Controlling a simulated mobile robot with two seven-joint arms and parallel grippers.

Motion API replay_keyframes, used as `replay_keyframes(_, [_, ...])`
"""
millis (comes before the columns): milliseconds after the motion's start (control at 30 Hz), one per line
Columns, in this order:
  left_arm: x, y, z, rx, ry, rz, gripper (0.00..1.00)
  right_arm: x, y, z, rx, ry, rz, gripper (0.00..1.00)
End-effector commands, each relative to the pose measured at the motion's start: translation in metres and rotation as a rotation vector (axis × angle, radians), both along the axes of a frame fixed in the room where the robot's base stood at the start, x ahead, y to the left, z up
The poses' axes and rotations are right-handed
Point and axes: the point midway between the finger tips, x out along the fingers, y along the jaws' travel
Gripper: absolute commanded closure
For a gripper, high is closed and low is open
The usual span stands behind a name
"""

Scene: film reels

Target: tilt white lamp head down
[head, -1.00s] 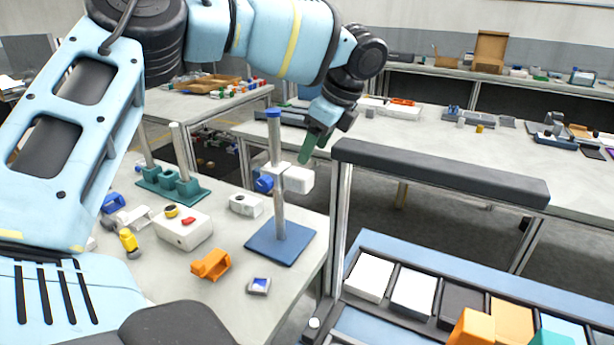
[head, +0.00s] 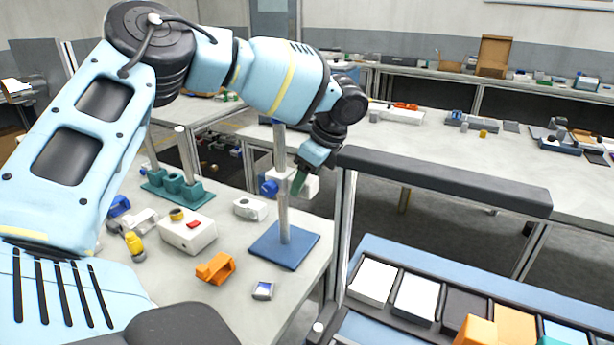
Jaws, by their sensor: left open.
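The white lamp head (head: 309,185) is a white block on a grey post (head: 284,215), which rises from a blue square base (head: 285,246) on the left bench. A blue knob (head: 268,187) is at its left side. My left gripper (head: 298,184) reaches down from above, its green finger in front of the lamp head and hiding part of it. I cannot tell whether the finger touches the lamp head. The gripper is open, with nothing seen between its fingers. My right gripper is out of view.
On the bench near the base are an orange bracket (head: 216,268), a white box with a red button (head: 188,236), a small white part (head: 250,208) and a teal stand (head: 178,190). A dark rail (head: 445,180) and a tray rack stand to the right.

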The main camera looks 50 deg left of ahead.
Motion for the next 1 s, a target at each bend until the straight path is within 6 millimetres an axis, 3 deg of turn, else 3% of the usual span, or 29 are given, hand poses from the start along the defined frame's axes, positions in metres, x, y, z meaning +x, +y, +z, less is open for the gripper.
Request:
replay_keyframes(67, [-0.0001, 0.0001, -0.0001, 0.0, 0.0, 0.0, 0.41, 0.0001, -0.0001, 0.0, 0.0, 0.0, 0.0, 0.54])
replay_keyframes(400, [-0.0001, 0.0, 0.0002, 0.0, 0.0, 0.0, 0.83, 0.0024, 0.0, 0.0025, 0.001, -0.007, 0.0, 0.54])
replay_keyframes(733, [-0.0019, -0.0007, 0.0005, 0.014, -0.052, -0.002, 0.83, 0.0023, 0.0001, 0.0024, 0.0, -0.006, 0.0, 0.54])
replay_keyframes(1000, [-0.0065, -0.0029, -0.0008, 0.068, -0.223, -0.006, 0.83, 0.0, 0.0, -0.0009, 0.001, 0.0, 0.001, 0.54])
